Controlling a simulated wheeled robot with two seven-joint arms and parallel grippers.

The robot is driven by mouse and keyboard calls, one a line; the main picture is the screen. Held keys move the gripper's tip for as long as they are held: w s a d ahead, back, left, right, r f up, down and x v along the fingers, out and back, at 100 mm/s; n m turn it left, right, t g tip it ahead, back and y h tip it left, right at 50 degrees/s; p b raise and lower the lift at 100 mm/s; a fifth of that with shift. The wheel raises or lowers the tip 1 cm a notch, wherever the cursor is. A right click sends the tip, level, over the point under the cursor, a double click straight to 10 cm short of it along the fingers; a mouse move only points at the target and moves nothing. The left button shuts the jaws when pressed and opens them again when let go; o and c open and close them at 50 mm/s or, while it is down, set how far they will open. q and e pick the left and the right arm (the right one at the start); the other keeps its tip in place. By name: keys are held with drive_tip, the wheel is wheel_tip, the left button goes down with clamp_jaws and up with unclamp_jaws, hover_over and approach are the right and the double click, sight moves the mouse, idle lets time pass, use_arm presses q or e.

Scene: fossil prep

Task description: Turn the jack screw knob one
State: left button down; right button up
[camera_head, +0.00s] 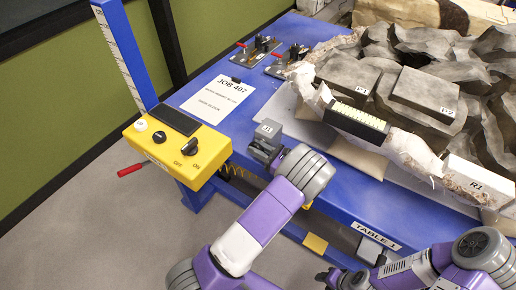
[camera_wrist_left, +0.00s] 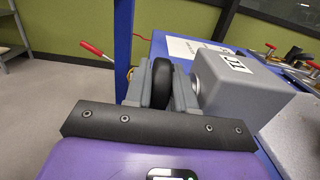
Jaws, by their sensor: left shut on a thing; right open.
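The jack screw block (camera_head: 268,129) labelled J1 is a small grey box near the front edge of the blue table. The knob is hidden by the gripper in the head view. My right gripper (camera_head: 332,277) is low at the bottom right, away from the block and partly out of clear sight; it is open.
A yellow control box (camera_head: 176,148) with black knobs stands left of my left gripper. A large fossil jacket with grey blocks P1 (camera_head: 348,76) and P2 (camera_head: 426,94) fills the right. A JOB 407 sheet (camera_head: 217,98) and red-handled clamps (camera_head: 257,50) lie behind.

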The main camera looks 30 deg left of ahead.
sight(263, 151)
use_arm(q)
drive_tip(key=c, duration=1)
unclamp_jaws()
drive_tip(key=shift+c, duration=0.2)
drive_tip(key=d+p, duration=0.1)
drive_tip(key=d, duration=0.5)
drive_tip(key=shift+s+p, duration=0.2)
drive_tip(key=shift+p, duration=0.1)
drive_tip(key=shift+s+d+f, duration=0.1)
drive_tip(key=shift+d+f, duration=0.05)
drive_tip(key=shift+d, duration=0.6)
